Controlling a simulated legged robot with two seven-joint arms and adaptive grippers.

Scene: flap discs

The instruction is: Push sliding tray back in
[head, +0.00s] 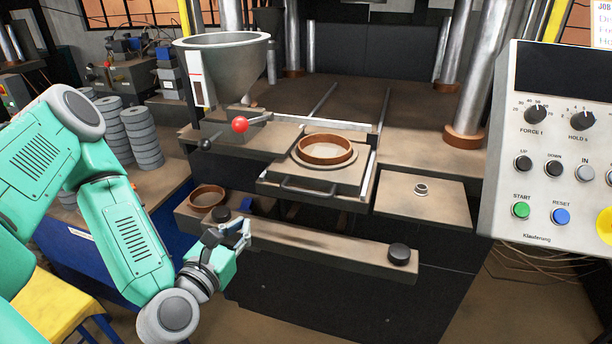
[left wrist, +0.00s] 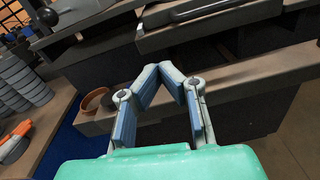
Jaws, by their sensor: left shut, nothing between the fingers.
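The sliding tray (head: 350,187) is a flat brown-grey plate on two rails and sticks out at the front of the press. A round mould with a copper-coloured ring (head: 324,149) sits on it. The tray's front handle (head: 308,188) is a dark bar; it also shows at the top of the left wrist view (left wrist: 205,10). My left gripper (head: 246,232) is in front of the press, below and left of the handle, apart from the tray. Its fingers (left wrist: 170,72) meet at the tips with nothing between them. My right gripper is not in view.
A front bar (head: 320,246) with black buttons (head: 400,254) runs below the tray. A control panel (head: 550,140) is at right. Stacked discs (head: 143,135) are at left.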

